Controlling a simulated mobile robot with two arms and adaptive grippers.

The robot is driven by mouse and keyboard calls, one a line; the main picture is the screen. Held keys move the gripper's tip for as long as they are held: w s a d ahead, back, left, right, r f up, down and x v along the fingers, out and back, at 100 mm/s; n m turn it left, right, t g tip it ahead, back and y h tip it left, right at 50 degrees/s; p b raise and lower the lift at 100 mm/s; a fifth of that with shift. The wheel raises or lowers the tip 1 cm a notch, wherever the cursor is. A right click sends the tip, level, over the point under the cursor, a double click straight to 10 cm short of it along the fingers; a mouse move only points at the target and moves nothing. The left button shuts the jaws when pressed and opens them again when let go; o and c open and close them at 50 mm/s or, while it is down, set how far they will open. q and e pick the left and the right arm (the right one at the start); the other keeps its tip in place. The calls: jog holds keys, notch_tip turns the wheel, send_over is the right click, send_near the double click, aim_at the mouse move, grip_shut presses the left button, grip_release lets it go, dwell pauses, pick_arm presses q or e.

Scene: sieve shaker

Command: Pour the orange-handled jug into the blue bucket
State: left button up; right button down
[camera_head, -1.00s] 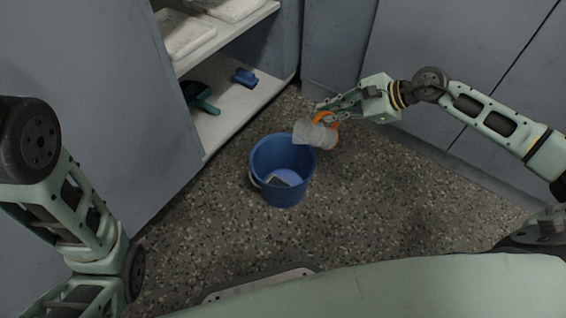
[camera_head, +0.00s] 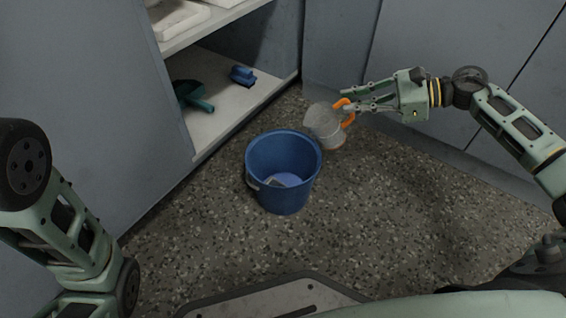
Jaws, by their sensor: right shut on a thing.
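The blue bucket (camera_head: 264,170) stands upright on the speckled floor in the middle of the head view. A light blue and grey patch shows inside at its bottom; I cannot tell what it is. The grey, see-through jug (camera_head: 322,126) with its orange handle (camera_head: 348,113) is just beyond the bucket's right rim, slightly tilted toward the bucket. My right gripper (camera_head: 350,100) is shut on the jug's handle and comes in from the right. Any contents of the jug cannot be made out. My left gripper is out of view; only part of that arm shows at the left.
An open cabinet shelf (camera_head: 236,112) at the upper left holds a dark green tool (camera_head: 194,96) and a blue brush-like item (camera_head: 242,75). White trays (camera_head: 178,18) lie on the shelf above. Grey cabinet fronts close off the back and right. Floor right of the bucket is clear.

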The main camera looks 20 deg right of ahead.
jog(key=d+f+m+t+y, duration=0.1)
jog(key=d+f+y, duration=0.3)
jog(key=f, duration=0.9)
jog(key=shift+w+d+m+t, duration=0.3)
jog(key=shift+w+m, duration=0.1)
jog(key=shift+m, duration=0.4)
jog(key=shift+f, duration=0.15)
